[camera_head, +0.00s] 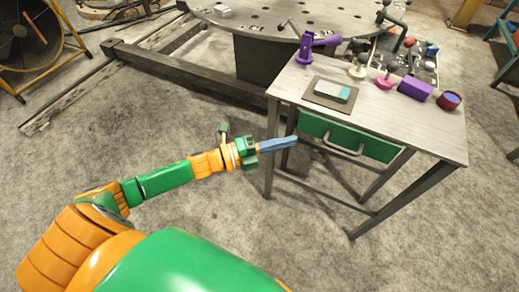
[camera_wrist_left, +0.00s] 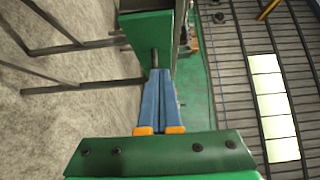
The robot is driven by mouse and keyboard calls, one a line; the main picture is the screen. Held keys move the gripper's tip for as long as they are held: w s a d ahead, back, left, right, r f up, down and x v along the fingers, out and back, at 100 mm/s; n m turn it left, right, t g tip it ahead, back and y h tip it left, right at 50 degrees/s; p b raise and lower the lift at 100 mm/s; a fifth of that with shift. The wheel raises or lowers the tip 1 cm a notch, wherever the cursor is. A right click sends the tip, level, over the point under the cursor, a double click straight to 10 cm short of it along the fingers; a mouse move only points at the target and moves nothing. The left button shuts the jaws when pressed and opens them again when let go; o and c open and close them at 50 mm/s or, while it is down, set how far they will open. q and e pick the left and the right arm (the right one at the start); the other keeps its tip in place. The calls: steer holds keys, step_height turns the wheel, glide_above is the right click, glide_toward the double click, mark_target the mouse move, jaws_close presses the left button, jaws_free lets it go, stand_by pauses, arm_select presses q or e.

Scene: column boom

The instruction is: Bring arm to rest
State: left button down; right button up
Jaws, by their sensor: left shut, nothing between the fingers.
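My left arm (camera_head: 160,180), green and orange, reaches in from the lower left of the head view. Its gripper (camera_head: 297,141) has blue fingers, which lie together with nothing between them. In the head view the fingertips show in front of the table's left legs, below the tabletop and left of the green drawer (camera_head: 349,137). In the left wrist view the shut fingers (camera_wrist_left: 160,72) point up the picture toward the green drawer box (camera_wrist_left: 145,35). Whether they touch the table cannot be told. My right gripper is in neither view.
The grey table (camera_head: 440,130) carries a tray with a light block (camera_head: 332,91), a purple piece (camera_head: 312,48), a purple box (camera_head: 415,88) and a red-blue cup (camera_head: 449,100). A round holed table (camera_head: 300,15) stands behind. Wooden beams (camera_head: 175,80) lie left; the floor around my arm is bare.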

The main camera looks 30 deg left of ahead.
arm_select(q)
steer(key=v, duration=0.6)
steer(key=a+f+n+t+y, duration=0.1)
steer(key=a+f+n+y, duration=0.25)
steer(key=f+n, duration=0.2)
steer(key=a+f+n+y, duration=0.3)
steer(key=f+n+y, duration=0.1)
steer(key=f, duration=0.3)
steer(key=s+a+f+n+g+y, duration=0.2)
steer(key=s+f+n, duration=0.15)
steer(key=f, duration=0.35)
steer(key=s+a+f+n+g+y, duration=0.1)
steer(key=s+f+n+g+y, duration=0.2)
steer(key=f, duration=0.4)
steer(key=s+d+f+n+g, duration=0.3)
steer(key=s+f, duration=0.1)
steer(key=s, duration=0.4)
steer(key=s+d+f+n+g, duration=0.2)
steer(key=s+f+n, duration=0.15)
steer(key=s, duration=0.45)
steer(key=s+d+f+n+g, duration=0.25)
steer(key=s+f, duration=0.25)
steer(key=s, duration=0.3)
step_height(320, 180, up, 19)
steer(key=p, duration=1.8)
steer(key=shift+p, duration=0.4)
steer(key=shift+a, duration=0.15)
